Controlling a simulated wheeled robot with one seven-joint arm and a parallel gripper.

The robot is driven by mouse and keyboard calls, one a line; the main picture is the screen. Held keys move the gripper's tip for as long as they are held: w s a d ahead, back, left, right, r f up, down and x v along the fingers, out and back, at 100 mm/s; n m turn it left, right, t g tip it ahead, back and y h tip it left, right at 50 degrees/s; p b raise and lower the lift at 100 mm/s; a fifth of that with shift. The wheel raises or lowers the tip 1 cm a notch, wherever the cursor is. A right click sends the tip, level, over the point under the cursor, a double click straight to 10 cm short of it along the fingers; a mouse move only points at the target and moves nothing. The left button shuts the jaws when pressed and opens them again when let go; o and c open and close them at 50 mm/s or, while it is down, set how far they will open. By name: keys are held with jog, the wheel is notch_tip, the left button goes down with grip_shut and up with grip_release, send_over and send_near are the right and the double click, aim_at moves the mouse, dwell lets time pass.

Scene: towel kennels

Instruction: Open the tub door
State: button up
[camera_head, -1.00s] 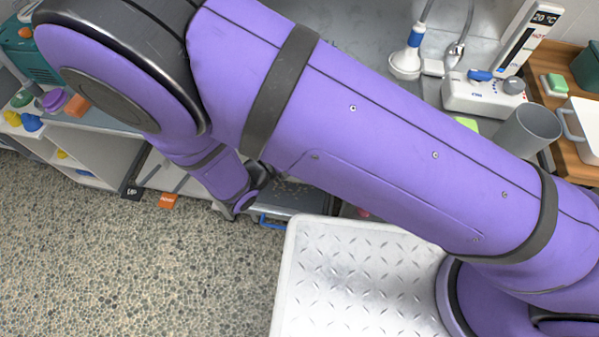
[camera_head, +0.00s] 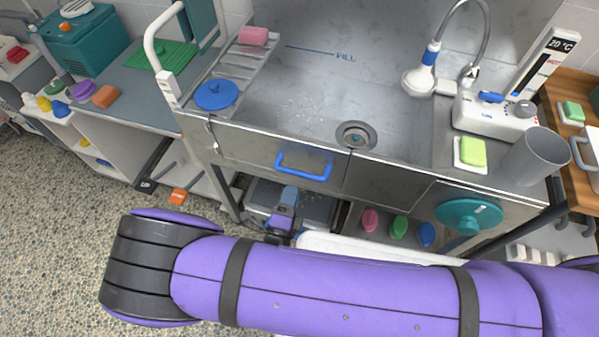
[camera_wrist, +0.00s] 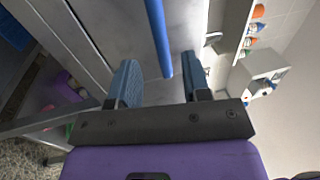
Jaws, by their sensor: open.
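The tub door (camera_head: 255,155) is a steel panel in the front of the steel tub (camera_head: 310,95), and it looks closed, in line with the tub front. A blue bar handle (camera_head: 303,168) is fixed on it. My gripper (camera_head: 288,195) is just below the handle's left part. In the wrist view, my gripper (camera_wrist: 160,72) is open, and the end of the blue handle (camera_wrist: 159,35) shows between its two blue-grey fingers. The fingers do not grip it. How far the fingertips are from the bar in depth is hard to tell. A small metal latch (camera_head: 212,135) sits at the door's left end.
Under the tub, pink, green and blue items (camera_head: 398,228) lie on a shelf beside a teal wheel (camera_head: 468,215). A white-edged platform (camera_head: 375,248) is partly hidden behind my arm. The speckled floor (camera_head: 60,230) at left is open.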

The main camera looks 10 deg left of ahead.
aim_at(299, 171)
jog(key=x, duration=0.7)
jog(key=shift+w, duration=0.1)
grip_shut()
